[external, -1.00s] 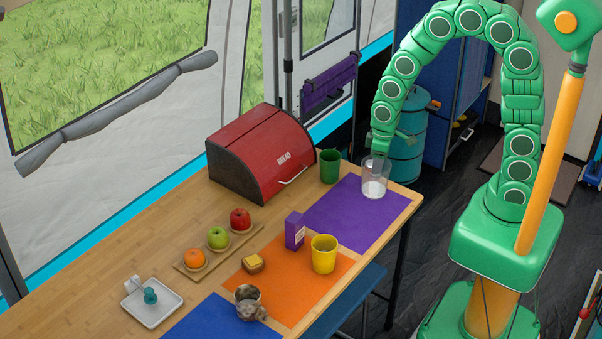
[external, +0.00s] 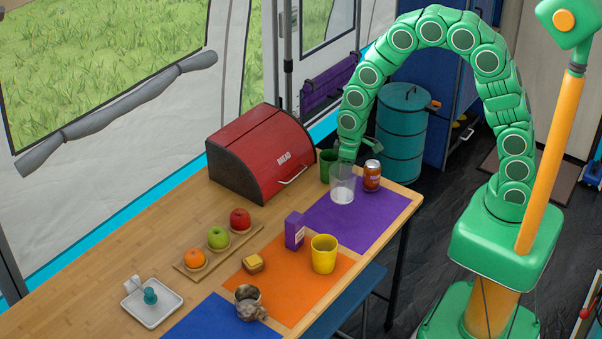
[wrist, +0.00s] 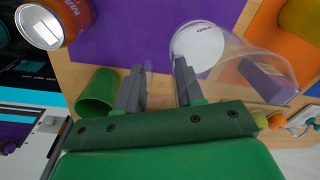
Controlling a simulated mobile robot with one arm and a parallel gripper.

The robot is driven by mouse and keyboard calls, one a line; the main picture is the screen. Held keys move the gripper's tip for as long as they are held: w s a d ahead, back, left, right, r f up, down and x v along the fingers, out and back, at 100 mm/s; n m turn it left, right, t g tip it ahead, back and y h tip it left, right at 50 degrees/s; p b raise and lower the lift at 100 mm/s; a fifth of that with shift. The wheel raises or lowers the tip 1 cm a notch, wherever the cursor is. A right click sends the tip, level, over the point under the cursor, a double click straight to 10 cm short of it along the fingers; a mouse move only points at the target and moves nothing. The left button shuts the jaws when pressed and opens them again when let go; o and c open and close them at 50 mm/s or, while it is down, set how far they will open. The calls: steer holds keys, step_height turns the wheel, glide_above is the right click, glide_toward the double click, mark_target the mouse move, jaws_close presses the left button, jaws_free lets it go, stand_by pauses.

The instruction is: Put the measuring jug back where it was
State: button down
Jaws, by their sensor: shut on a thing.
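The measuring jug (external: 342,186) is clear, with a white lower part. My gripper (external: 347,157) is shut on its rim from above, over the far left part of the purple mat (external: 350,222). I cannot tell whether the jug's base touches the mat.
A red-orange can (external: 372,176) stands close right of the jug. A green cup (external: 328,166) is close behind it, by the red bread bin (external: 262,153). A purple carton (external: 294,230) and yellow cup (external: 324,254) stand nearer. The front part of the purple mat is clear.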

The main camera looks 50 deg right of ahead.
steer(key=shift+w+a+f, duration=0.2)
steer(key=shift+w+f, duration=0.45)
steer(key=shift+f, duration=0.2)
steer(key=shift+w+a+f, duration=0.15)
steer(key=shift+w+f, duration=0.5)
steer(key=shift+f, duration=0.15)
steer(key=shift+w+a+f, duration=0.2)
steer(key=shift+w+f, duration=0.45)
steer(key=shift+f, duration=0.2)
steer(key=shift+w+f, duration=0.1)
steer(key=shift+f, duration=1.4)
steer(key=shift+f, duration=0.2)
steer(key=c, duration=0.7)
jaws_free()
steer(key=shift+r, duration=0.2)
